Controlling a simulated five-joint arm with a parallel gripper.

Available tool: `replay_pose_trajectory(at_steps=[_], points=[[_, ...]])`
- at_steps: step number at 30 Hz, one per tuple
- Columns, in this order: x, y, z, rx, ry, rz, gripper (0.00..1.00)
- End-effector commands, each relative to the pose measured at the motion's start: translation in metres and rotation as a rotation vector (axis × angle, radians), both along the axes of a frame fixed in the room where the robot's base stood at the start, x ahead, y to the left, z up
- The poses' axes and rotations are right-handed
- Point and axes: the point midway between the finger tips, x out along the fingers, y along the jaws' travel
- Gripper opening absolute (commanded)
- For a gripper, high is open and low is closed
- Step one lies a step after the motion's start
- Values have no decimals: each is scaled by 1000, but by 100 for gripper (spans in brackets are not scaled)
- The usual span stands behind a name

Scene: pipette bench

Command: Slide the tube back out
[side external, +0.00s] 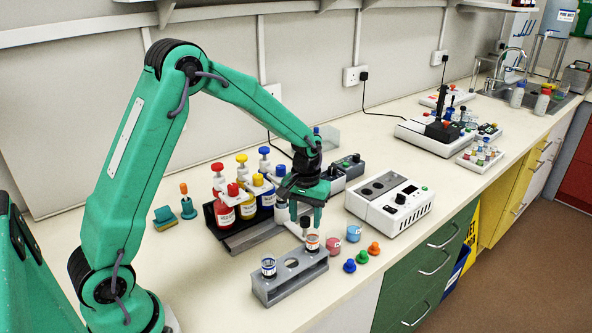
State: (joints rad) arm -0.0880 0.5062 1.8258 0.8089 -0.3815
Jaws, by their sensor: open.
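A grey tube rack (290,284) stands near the front edge of the bench. A clear tube with an orange band (312,243) stands upright in its right hole. A tube with a dark blue band (268,266) stands in its left hole, and the middle hole looks empty. My gripper (305,215) points down just above the orange-banded tube, jaws open and apart. A grey piece lies just left of the tube, close under the fingers. I cannot tell whether the fingers touch the tube.
Red, yellow and blue bottles (242,200) stand in a dark holder close behind my gripper. Pink and blue cups (343,240) and several coloured stoppers (362,257) sit right of the rack. A white device (390,204) stands further right. The bench left of the rack is clear.

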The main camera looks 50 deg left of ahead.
Motion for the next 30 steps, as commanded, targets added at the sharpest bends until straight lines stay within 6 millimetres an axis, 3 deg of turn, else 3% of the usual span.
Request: replay_pose_trajectory(at_steps=[4, 11, 20, 30], points=[[0, 0, 0, 0, 0, 0, 43], [0, 0, 0, 0, 0, 0, 0], [3, 0, 0, 0, 0, 0, 0], [26, 1, 1, 0, -1, 1, 0]])
